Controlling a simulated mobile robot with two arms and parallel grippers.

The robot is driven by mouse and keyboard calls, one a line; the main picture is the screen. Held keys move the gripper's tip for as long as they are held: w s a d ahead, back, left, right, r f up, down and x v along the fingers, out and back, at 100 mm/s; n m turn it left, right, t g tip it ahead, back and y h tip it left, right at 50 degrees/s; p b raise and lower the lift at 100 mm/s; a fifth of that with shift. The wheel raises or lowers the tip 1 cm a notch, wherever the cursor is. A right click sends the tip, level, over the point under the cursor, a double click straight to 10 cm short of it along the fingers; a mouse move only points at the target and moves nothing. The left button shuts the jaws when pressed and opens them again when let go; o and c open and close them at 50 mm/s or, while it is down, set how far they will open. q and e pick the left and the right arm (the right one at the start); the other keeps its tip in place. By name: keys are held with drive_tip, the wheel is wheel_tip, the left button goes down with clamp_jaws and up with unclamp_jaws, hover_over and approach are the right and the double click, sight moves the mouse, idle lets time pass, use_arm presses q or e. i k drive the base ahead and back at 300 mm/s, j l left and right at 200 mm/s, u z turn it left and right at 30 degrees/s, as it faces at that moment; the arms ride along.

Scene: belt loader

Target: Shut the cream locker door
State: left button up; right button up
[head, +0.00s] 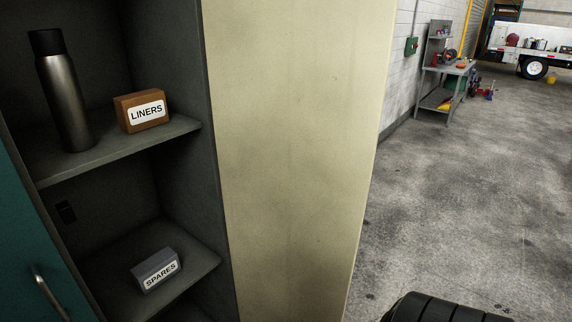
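The cream locker door (295,150) stands wide open in the head view, to the right of the dark grey locker interior (185,80). Its left edge meets the locker's right side, and its right edge stands out toward the room. Its top and bottom are cut off by the picture, and no handle shows on it. A black ribbed part, which may be mine, shows at the bottom right. Neither of my grippers is in view.
Locker shelves (120,157) hold a dark metal flask (64,95), a LINERS box (142,110) and a grey SPARES box (157,270). A teal door (30,240) with a handle is at left. Concrete floor (460,190) is clear at right; a workbench (448,72) stands farther back.

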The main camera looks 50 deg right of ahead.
sight(298, 88)
drive_tip(key=k+l+u, duration=0.1)
drive_tip(key=l, duration=0.3)
drive_tip(key=k+l+u, duration=0.1)
drive_tip(key=l, duration=0.3)
drive_tip(key=k+l+u, duration=0.1)
drive_tip(key=l, duration=0.3)
drive_tip(key=k+l+u, duration=0.1)
drive_tip(key=k+l, duration=0.15)
drive_tip(key=l, duration=0.15)
drive_tip(key=k+l+u, duration=0.1)
drive_tip(key=l, duration=0.25)
drive_tip(key=k+l+u, duration=0.1)
drive_tip(key=k+l, duration=0.15)
drive_tip(key=i+l+u, duration=0.1)
drive_tip(key=l+u, duration=0.3)
drive_tip(key=l, duration=1.25)
